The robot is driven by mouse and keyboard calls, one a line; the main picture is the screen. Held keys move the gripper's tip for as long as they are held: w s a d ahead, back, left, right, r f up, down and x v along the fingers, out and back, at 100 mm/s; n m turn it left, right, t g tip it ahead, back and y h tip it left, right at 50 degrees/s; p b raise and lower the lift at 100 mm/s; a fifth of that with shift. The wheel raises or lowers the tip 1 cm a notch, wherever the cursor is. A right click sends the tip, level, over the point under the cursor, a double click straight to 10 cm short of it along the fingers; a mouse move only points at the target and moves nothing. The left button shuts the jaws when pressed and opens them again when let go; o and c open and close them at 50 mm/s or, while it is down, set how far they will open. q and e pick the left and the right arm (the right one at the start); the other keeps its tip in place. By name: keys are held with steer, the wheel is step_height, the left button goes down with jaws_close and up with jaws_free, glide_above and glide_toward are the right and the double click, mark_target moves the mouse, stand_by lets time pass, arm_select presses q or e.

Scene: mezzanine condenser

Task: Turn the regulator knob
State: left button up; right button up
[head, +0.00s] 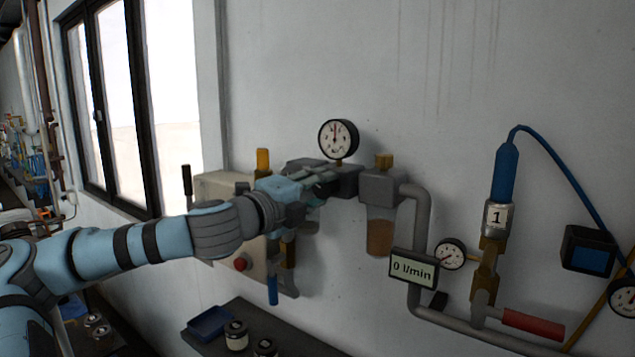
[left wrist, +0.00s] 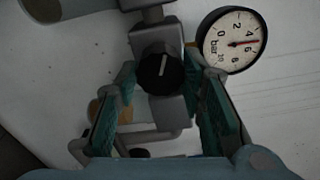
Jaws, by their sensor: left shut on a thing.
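The regulator knob (left wrist: 160,73) is black with a white mark and shows between the fingers of my left gripper (left wrist: 166,82) in the left wrist view. The gripper is shut on it, though finger contact is hard to make out. In the head view my left gripper (head: 322,180) reaches in from the left to the grey regulator body (head: 345,181), and hides the knob. A round pressure gauge (head: 338,138) sits on top of the regulator. In the wrist view the gauge (left wrist: 232,41) has its red needle between 4 and 6 bar. My right gripper is out of view.
A filter bowl (head: 380,235) and grey pipe (head: 421,222) are right of the regulator. A display (head: 413,268) reads 0 l/min beside a small gauge (head: 450,254). A beige box (head: 216,190) is behind my arm. A dark shelf (head: 290,338) with jars is below.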

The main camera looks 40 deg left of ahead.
arm_select(q)
steer(key=n+p, duration=0.1)
steer(key=n, duration=0.2)
steer(key=shift+n, duration=0.4)
steer(key=n, duration=0.2)
steer(key=shift+d+n, duration=0.1)
steer(key=shift+n, duration=0.3)
steer(key=shift+f+n, duration=0.1)
steer(key=shift+n, duration=0.8)
steer(key=n+b, duration=0.1)
steer(key=n, duration=0.5)
steer(key=n+b, duration=0.1)
steer(key=n, duration=0.4)
steer(key=shift+f+n, duration=0.1)
steer(key=shift+n, duration=0.3)
steer(key=shift+b, duration=0.3)
steer(key=o, duration=1.1)
steer(key=shift+o, duration=0.2)
steer(key=shift+s, duration=0.1)
steer(key=shift+r, duration=0.25)
